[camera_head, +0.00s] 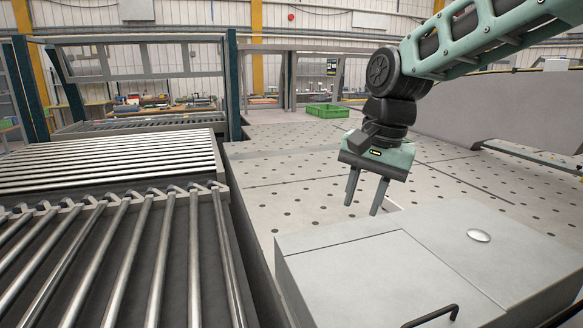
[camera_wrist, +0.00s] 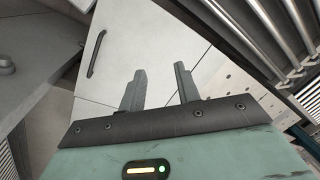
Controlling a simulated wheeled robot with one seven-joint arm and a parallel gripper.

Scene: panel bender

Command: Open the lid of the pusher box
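The pusher box (camera_head: 330,285) is a light grey metal box at the lower right of the head view. Its flat lid (camera_head: 400,270) is shut and carries a black bar handle (camera_head: 433,317) near the bottom edge. The lid and its handle (camera_wrist: 97,54) also show in the wrist view, the handle at upper left. My gripper (camera_head: 363,207) hangs above and behind the box's far edge, fingers pointing down and apart. In the wrist view my gripper (camera_wrist: 160,83) is open with nothing between its fingers. It is clear of the handle.
A roller conveyor (camera_head: 110,240) fills the left side. A perforated table (camera_head: 290,180) lies behind the box, mostly bare, with a green crate (camera_head: 327,111) at its far end. A silver oval knob (camera_head: 479,236) sits on the surface right of the lid.

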